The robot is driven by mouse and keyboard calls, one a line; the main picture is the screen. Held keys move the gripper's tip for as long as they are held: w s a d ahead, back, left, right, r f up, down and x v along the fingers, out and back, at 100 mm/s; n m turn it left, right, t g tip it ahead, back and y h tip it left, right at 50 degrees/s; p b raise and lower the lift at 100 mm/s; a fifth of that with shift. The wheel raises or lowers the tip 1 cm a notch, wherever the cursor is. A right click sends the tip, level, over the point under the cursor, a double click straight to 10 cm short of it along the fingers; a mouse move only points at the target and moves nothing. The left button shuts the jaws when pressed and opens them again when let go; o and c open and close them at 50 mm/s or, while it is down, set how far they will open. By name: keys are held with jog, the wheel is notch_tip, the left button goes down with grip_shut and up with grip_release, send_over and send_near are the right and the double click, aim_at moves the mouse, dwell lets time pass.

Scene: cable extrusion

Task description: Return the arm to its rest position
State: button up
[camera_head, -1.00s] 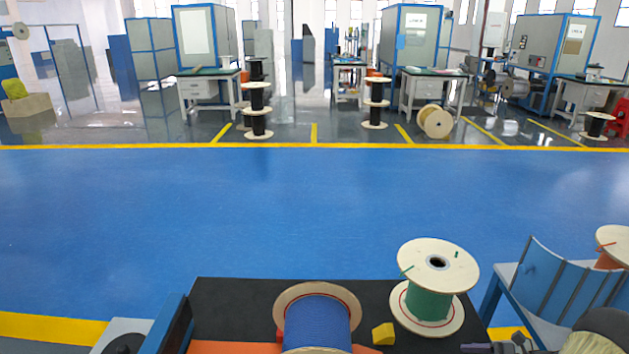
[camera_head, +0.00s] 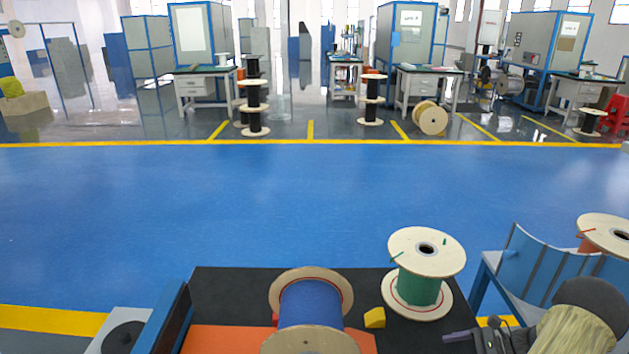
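My gripper (camera_head: 462,338) shows only in part at the bottom right, a dark shape by the front right corner of the black platform. I cannot make out whether its fingers are apart. My arm's dark rounded part is to the right of it, cut off by the lower edge. A blue spool (camera_head: 310,303) lies on its side on the black platform (camera_head: 230,285), left of my gripper. A green spool (camera_head: 418,290) with pale wooden flanges stands upright on the platform's right side, just above my gripper in the picture and apart from it.
A yellow block (camera_head: 375,318) sits between the two spools. A blue rack (camera_head: 550,270) with an orange spool (camera_head: 604,235) stands close on the right, beside my arm. The blue floor (camera_head: 290,200) beyond is clear. Workbenches, cabinets and black spools stand far back.

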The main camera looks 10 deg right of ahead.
jog(key=s+a+r+n+g+h, duration=0.1)
jog(key=a+r+n+h, duration=0.3)
jog(key=a+r+n, duration=0.5)
jog(key=s+a+r+n+g+h, duration=0.1)
jog(key=s+a+r+n+h, duration=0.15)
jog(key=a+n, duration=0.65)
jog(key=s+a+r+n+g+h, duration=0.1)
jog(key=a+r+n+h, duration=0.4)
jog(key=a, duration=0.9)
notch_tip(320, 180, up, 28)
jog(key=p, duration=2.6)
jog(key=shift+d+f+y+p, duration=0.15)
jog(key=shift+d+y+p, duration=0.1)
jog(key=shift+y+p, duration=0.1)
